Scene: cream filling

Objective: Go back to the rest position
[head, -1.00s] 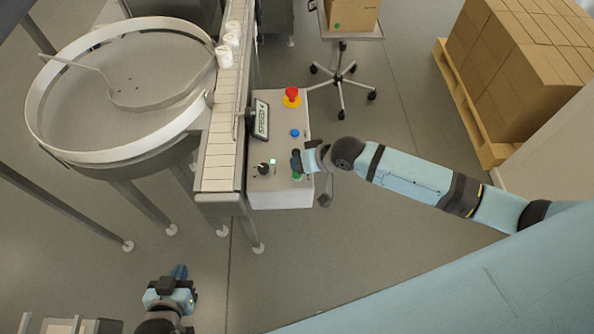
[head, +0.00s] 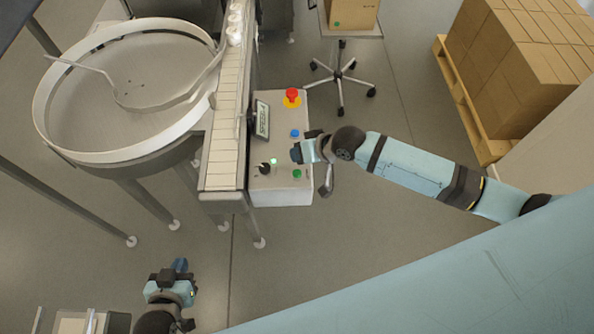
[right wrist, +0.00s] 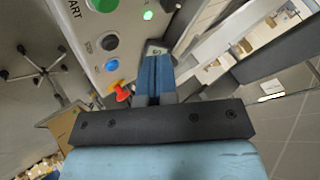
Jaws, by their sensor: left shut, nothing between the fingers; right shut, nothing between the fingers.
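My right gripper (head: 297,153) is shut and empty over the grey control box (head: 282,198), between its blue button (head: 295,133) and green button (head: 297,174). In the right wrist view its closed blue fingers (right wrist: 156,52) reach over the panel, with the green button (right wrist: 104,4) to their upper left. I cannot tell how far the tips are from the panel. My left gripper (head: 180,266) is shut and empty at the lower left, over the floor.
The box also carries a red emergency button (head: 291,95) and a small screen (head: 262,119). Cartons on a pallet (head: 478,110) stand at upper right. Open floor lies between.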

